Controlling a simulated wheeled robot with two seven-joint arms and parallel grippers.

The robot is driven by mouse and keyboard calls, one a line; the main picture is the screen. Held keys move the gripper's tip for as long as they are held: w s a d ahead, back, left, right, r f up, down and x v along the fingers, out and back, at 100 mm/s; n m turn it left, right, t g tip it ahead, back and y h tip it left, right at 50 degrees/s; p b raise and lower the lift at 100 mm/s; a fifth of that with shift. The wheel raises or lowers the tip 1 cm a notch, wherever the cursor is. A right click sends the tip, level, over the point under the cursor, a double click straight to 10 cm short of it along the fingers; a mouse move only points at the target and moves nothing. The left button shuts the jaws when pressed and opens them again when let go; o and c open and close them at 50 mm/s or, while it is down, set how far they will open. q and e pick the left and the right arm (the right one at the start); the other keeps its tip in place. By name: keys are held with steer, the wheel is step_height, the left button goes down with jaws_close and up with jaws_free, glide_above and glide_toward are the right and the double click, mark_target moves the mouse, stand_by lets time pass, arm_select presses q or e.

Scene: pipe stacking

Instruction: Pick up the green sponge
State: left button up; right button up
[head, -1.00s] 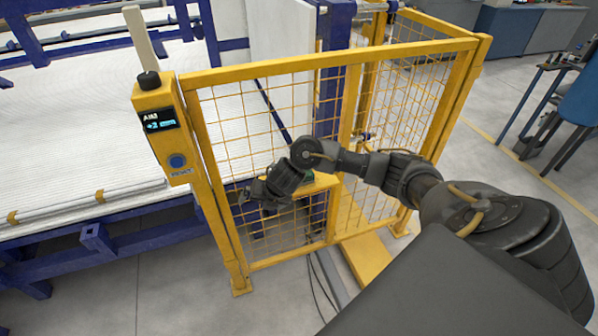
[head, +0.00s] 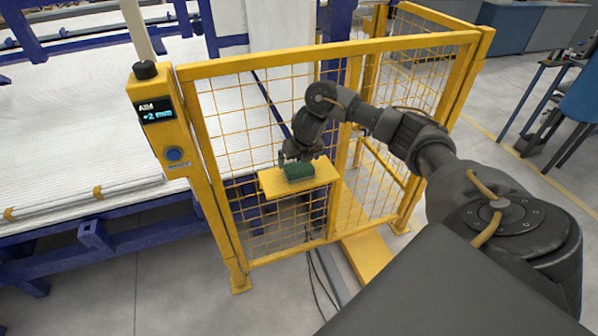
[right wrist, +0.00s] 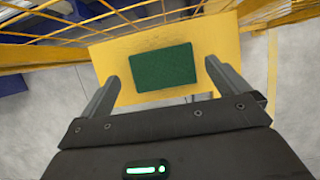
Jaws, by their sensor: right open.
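The green sponge (head: 299,171) lies on a small yellow shelf (head: 268,188) at the yellow mesh fence. It also shows in the right wrist view (right wrist: 164,69), flat on the yellow surface. My right gripper (head: 296,158) is just above and behind the sponge in the head view, pointing down. In the right wrist view my right gripper (right wrist: 160,82) is open and empty, with one finger on each side of the sponge and gaps between. Whether the fingertips are at the sponge's height is hard to tell. My left gripper is not in view.
A post with a display box (head: 158,115) stands at left. A blue-framed bed (head: 60,130) is beyond. Cables lie on the floor.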

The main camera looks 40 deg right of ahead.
mark_target(298, 165)
steer(key=shift+x, duration=2.75)
steer(key=shift+s, duration=0.15)
steer(key=c, duration=0.8)
steer(key=shift+r, duration=0.6)
steer(key=r, duration=0.1)
steer(key=a+r, duration=0.1)
steer(key=r, duration=0.1)
steer(key=a+r, duration=0.1)
steer(key=shift+r, duration=0.3)
steer(key=a+r+p, duration=0.1)
steer(key=r, duration=0.1)
steer(key=a+r+p, duration=0.2)
steer(key=shift+r, duration=0.1)
steer(key=a+r+p, duration=0.1)
steer(key=a+r, duration=0.2)
steer(key=a, duration=0.6)
